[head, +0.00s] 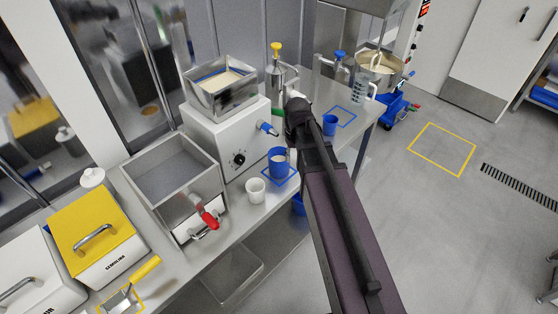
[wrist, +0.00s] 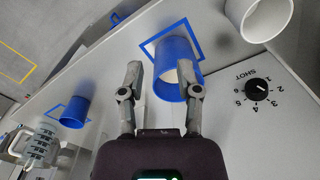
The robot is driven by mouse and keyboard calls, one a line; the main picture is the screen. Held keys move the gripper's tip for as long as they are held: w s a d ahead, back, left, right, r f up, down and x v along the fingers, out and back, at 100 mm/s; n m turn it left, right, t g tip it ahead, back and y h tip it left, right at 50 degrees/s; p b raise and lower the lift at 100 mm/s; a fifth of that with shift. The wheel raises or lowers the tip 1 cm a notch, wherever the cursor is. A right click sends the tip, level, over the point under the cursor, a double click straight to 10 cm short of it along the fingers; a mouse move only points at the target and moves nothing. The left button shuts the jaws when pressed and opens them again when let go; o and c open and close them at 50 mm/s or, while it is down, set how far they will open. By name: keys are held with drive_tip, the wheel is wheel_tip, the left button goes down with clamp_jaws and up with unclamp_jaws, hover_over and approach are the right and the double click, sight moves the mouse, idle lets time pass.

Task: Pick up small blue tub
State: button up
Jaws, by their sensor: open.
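Two blue tubs stand on the steel bench, and I cannot tell for sure which is the small one. The nearer blue tub (head: 278,163) stands upright in a blue square outline by the dosing machine, with pale contents. In the wrist view this tub (wrist: 171,54) lies ahead of my gripper (wrist: 160,72), right of centre, the right finger overlapping it. The farther blue tub (head: 330,125) stands beside another blue outline, and in the wrist view it (wrist: 74,111) is left of the fingers. My gripper (head: 297,108) is open and empty; its fingertips are hard to make out in the head view.
A white cup (head: 256,190) stands left of the nearer tub. The white dosing machine (head: 228,141) with its dial and blue nozzle stands close behind. Open floor lies to the right.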

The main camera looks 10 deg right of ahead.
drive_tip(key=n+p, duration=0.1)
drive_tip(key=p, duration=0.1)
approach(279, 163)
drive_tip(key=w+d, duration=0.5)
drive_tip(key=shift+a+r, duration=0.1)
drive_tip(key=shift+r, duration=0.1)
drive_tip(key=shift+f, duration=0.15)
wheel_tip(279, 163, down, 8)
drive_tip(key=b, duration=0.8)
drive_tip(key=shift+f, duration=0.2)
drive_tip(key=shift+s+a+b, duration=0.1)
drive_tip(key=shift+a+b, duration=0.05)
drive_tip(key=shift+b, duration=0.15)
drive_tip(key=shift+a+f+b, duration=0.2)
drive_tip(key=shift+f+b, duration=2.35)
drive_tip(key=shift+f, duration=0.05)
clamp_jaws()
